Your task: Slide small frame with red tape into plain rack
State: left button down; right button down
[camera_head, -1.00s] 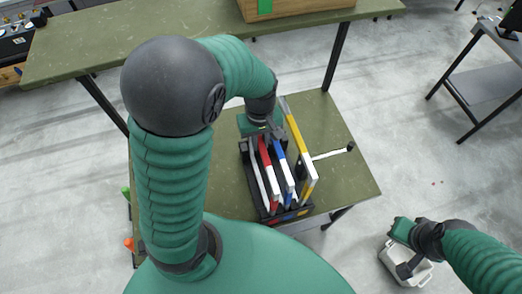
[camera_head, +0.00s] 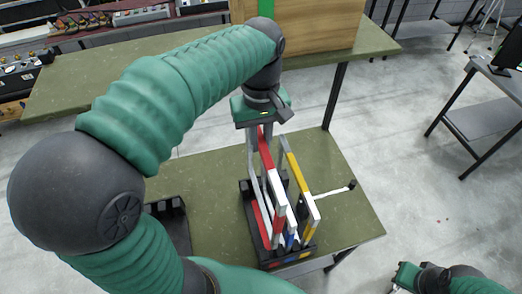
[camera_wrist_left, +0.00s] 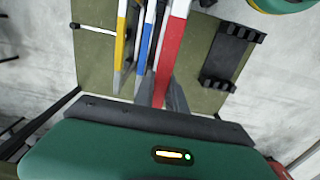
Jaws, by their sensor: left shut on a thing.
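The small frame with red tape (camera_head: 266,156) is white with red sections and stands upright. My left gripper (camera_head: 262,126) is shut on its upper part, raised above its neighbours. The lower end of the frame is still among the slots of the black rack with coloured marks (camera_head: 275,264). In the left wrist view, the red bar (camera_wrist_left: 171,50) runs up to the fingers. The plain black rack (camera_head: 177,232) is left on the table, partly hidden by my left arm; it also shows in the left wrist view (camera_wrist_left: 230,52). My right gripper (camera_head: 402,276) is at the bottom edge, its jaws unclear.
A yellow-taped frame (camera_head: 301,183) and a blue-taped frame (camera_wrist_left: 145,42) stand in the marked rack beside the red one. A white strip with a black end (camera_head: 330,191) lies to the right. The green tabletop (camera_head: 215,180) between the racks is clear.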

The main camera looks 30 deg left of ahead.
jog(key=w+p+v, duration=0.2)
jog(key=p+v, duration=0.7)
jog(key=shift+r+p, duration=0.35)
jog(key=shift+r, duration=0.25)
dwell(0.4)
